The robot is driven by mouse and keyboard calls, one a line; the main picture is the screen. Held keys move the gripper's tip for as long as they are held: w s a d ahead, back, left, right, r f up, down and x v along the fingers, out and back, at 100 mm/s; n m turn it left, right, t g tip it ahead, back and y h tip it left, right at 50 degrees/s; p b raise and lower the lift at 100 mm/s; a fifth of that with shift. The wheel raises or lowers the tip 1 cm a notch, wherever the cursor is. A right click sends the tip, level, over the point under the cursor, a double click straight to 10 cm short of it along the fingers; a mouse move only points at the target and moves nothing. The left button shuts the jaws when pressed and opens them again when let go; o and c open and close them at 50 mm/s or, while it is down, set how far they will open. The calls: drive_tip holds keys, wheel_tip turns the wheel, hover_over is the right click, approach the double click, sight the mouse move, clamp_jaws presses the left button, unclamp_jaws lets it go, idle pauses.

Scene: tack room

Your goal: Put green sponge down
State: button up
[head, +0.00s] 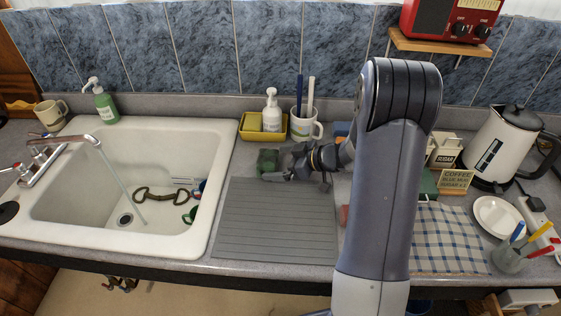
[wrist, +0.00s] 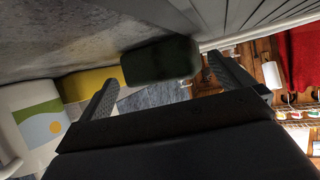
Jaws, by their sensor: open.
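The dark green sponge (head: 267,160) sits on the grey counter, behind the ribbed drainboard mat and right of the sink. In the wrist view the sponge (wrist: 160,60) appears against the counter surface, at or just beyond my fingertips. My gripper (head: 274,164) reaches in low from the right and is open. In the wrist view my gripper (wrist: 163,70) has one finger on each side of the sponge, with visible gaps. The sponge's lower face is hidden, so its contact with the counter is not fully clear.
A yellow tray (head: 249,134) with a white pump bottle (head: 272,110) stands close behind the sponge. A mug (head: 304,127) holding brushes is beside it. The grey drainboard mat (head: 275,220) is bare. The sink (head: 75,230) lies left; a kettle (head: 500,143) stands right.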

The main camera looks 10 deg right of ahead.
drive_tip(key=shift+r, duration=0.45)
drive_tip(key=v, duration=1.2)
drive_tip(key=shift+f+b, duration=0.1)
drive_tip(key=shift+b, duration=0.3)
drive_tip(key=shift+w, duration=0.1)
drive_tip(key=x, duration=1.2)
drive_tip(key=shift+f+p, duration=0.35)
drive_tip(key=shift+r, duration=0.3)
drive_tip(key=shift+f, duration=0.1)
